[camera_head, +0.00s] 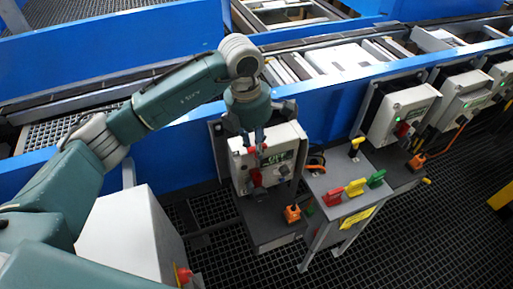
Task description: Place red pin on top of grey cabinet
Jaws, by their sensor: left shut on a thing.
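My left gripper (258,148) reaches down from the upper left to the front of a light grey cabinet (239,164) with a dark "OFF" display. It is shut on a small red thing, which looks like the red pin (263,148); the fingers hide most of it. The fingertips are in front of the cabinet's face, near its upper part; I cannot tell whether they touch it. A red handle (256,178) shows lower on the cabinet's face. My right gripper is not in view.
A small grey stand (345,166) at right holds red (332,197), yellow (355,187) and green (376,178) handles. An orange padlock-like piece (292,213) lies left of it. More cabinets (403,110) line the blue conveyor wall (325,105). Dark grating covers the floor.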

